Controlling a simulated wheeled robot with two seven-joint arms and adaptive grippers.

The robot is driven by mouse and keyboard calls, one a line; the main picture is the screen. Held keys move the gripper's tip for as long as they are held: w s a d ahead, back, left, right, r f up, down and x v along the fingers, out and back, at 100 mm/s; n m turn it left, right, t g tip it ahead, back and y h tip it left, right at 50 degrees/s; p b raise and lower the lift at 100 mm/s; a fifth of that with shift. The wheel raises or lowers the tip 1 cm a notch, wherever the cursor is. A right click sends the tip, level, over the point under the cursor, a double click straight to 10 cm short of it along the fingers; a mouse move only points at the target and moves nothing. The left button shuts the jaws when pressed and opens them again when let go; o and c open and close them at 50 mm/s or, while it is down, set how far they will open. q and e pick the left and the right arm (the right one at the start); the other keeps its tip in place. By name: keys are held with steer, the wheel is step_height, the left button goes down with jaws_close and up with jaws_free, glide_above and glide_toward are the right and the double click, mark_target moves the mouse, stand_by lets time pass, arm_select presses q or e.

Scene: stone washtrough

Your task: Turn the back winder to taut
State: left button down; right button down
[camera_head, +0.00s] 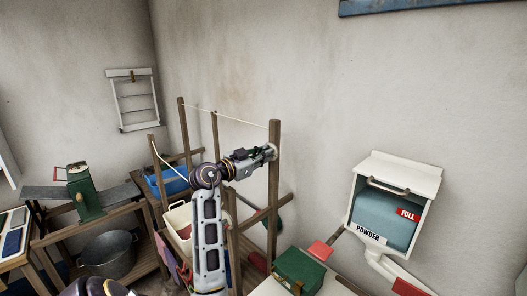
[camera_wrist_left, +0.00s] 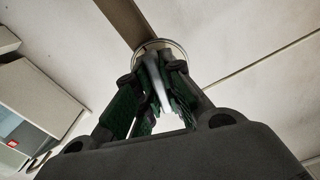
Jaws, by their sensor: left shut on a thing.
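My left gripper (camera_head: 258,157) reaches a wooden post (camera_head: 274,190) of the drying frame in the head view. In the left wrist view the gripper (camera_wrist_left: 162,95) is closed around a pale, narrow part of the winder (camera_wrist_left: 155,85). A round, light-rimmed plate sits behind that part, against the post (camera_wrist_left: 122,20). The fingers hide much of the winder. A pale line (camera_head: 225,115) runs between the posts at the top of the frame and looks straight. My right gripper is not in view.
A white powder box (camera_head: 398,163) hangs on the wall at right. A green box (camera_head: 299,270) stands below. A green device (camera_head: 85,192) on a bench, a metal tub (camera_head: 108,254) and a blue basin (camera_head: 168,181) are at left.

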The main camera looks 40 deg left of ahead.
mark_target(272, 125)
arm_select(q)
steer(key=shift+f+n+p, duration=0.15)
steer(key=shift+n+p, duration=0.4)
steer(key=shift+n, duration=1.15)
steer(key=c, duration=1.5)
jaws_free()
steer(key=shift+r, duration=0.25)
steer(key=shift+r, duration=4.8)
